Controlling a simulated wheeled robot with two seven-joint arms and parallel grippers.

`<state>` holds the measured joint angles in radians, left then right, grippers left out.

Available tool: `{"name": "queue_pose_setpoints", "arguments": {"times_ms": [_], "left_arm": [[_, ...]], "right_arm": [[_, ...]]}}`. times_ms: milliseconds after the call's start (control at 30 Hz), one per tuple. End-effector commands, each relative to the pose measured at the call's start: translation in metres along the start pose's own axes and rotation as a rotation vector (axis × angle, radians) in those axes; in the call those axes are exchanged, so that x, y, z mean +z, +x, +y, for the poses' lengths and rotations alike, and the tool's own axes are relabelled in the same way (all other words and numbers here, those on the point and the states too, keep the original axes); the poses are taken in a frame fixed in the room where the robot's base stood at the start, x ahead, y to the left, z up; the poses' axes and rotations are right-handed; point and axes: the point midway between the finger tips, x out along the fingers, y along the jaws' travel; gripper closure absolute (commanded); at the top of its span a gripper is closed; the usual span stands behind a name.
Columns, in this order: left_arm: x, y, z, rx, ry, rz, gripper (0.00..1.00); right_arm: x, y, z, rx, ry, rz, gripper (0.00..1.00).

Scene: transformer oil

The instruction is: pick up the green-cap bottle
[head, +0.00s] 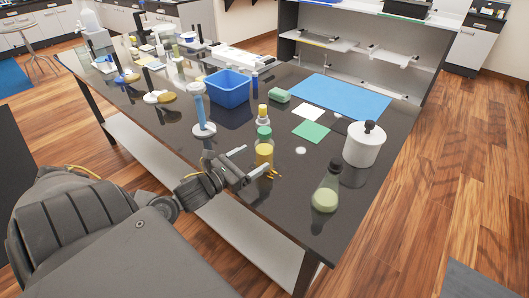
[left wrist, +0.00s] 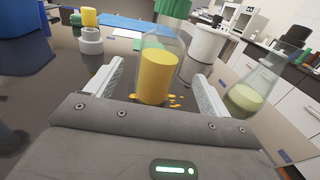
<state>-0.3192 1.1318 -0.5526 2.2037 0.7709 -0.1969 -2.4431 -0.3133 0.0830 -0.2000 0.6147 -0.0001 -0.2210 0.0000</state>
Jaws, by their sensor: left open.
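The green-cap bottle (head: 264,150) stands upright on the dark table, clear with yellow contents. My left gripper (head: 258,162) is open at table height, with the bottle at its fingertips. In the left wrist view the bottle (left wrist: 158,72) stands between the two open fingers (left wrist: 158,88), with a visible space on each side. Its green cap (left wrist: 174,8) is cut off by the top edge. Small yellow bits lie on the table at its base. My right gripper is in neither view.
A conical flask (head: 326,192) with pale green contents stands to the right. A white lidded pot (head: 364,145) is behind it. A small yellow-topped bottle (head: 263,113) stands just behind the green-cap bottle. A blue-topped stand (head: 200,112) and blue bin (head: 228,87) are to the left.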

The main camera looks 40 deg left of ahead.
Motion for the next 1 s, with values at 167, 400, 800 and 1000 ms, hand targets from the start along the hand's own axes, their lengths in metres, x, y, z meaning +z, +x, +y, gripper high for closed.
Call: {"name": "queue_pose_setpoints", "arguments": {"times_ms": [167, 400, 800, 1000], "left_arm": [[0.001, 0.018, 0.001, 0.002, 0.000, -0.001, 0.19], [0.000, 0.023, 0.002, 0.004, -0.001, 0.001, 0.19], [0.000, 0.069, 0.002, 0.005, -0.002, -0.001, 0.19], [-0.003, 0.073, 0.002, 0.003, -0.002, 0.003, 0.19]], "right_arm": [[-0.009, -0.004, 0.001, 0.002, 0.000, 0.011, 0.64], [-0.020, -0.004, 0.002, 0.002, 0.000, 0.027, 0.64], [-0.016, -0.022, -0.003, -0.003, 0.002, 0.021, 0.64], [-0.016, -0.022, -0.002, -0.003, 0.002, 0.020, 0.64]]}}
